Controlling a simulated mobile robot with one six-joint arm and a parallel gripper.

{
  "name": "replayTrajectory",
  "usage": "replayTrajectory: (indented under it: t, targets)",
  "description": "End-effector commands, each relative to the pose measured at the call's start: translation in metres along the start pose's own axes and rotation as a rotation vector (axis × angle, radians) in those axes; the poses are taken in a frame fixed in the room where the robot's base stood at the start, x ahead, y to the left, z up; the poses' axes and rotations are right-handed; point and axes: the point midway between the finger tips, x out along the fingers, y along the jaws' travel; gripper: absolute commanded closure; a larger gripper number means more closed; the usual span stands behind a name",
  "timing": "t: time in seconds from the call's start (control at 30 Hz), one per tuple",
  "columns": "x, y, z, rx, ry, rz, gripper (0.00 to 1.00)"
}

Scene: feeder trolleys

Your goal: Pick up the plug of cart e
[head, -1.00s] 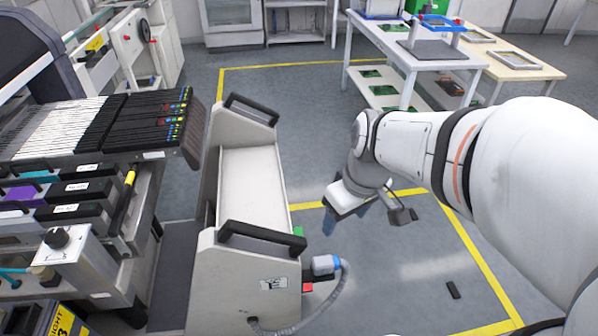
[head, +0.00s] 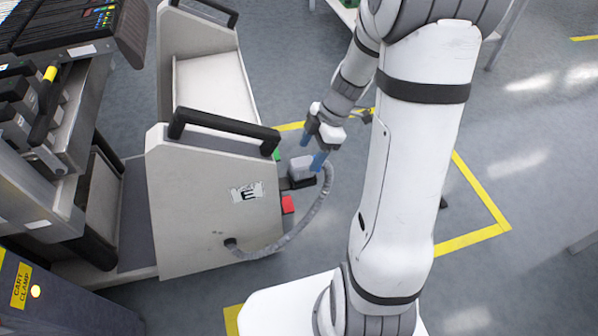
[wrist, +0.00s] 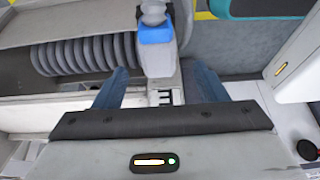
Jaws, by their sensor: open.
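Cart e (head: 205,215) is a pale trolley with black handles and an "E" label on its end panel. Its plug (head: 301,167) is a grey body at the cart's right side, with a grey corrugated hose (head: 285,240) looping down to the end panel. In the wrist view the plug (wrist: 157,58) is grey with a blue collar, at the upper middle. My gripper (head: 312,150) is right by the plug in the head view. In the wrist view my gripper (wrist: 161,85) is open, its blue fingers apart to either side of the plug's lower part. Whether they touch it I cannot tell.
A red block (head: 287,204) and a green piece (head: 277,153) are on the cart's side near the plug. A feeder machine (head: 45,150) stands at the left. Yellow lines (head: 470,239) mark the floor, which is mostly clear at the right.

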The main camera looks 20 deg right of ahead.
Motion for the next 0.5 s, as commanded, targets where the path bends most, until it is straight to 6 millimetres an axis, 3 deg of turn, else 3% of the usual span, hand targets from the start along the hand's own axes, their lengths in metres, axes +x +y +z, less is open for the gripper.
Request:
replayTrajectory:
  t: [0.4, 0.5]
  targets:
    - [0.053, 0.002, 0.000, 0.002, 0.000, -0.003, 0.35]
    - [0.058, 0.002, -0.001, 0.002, -0.001, 0.000, 0.35]
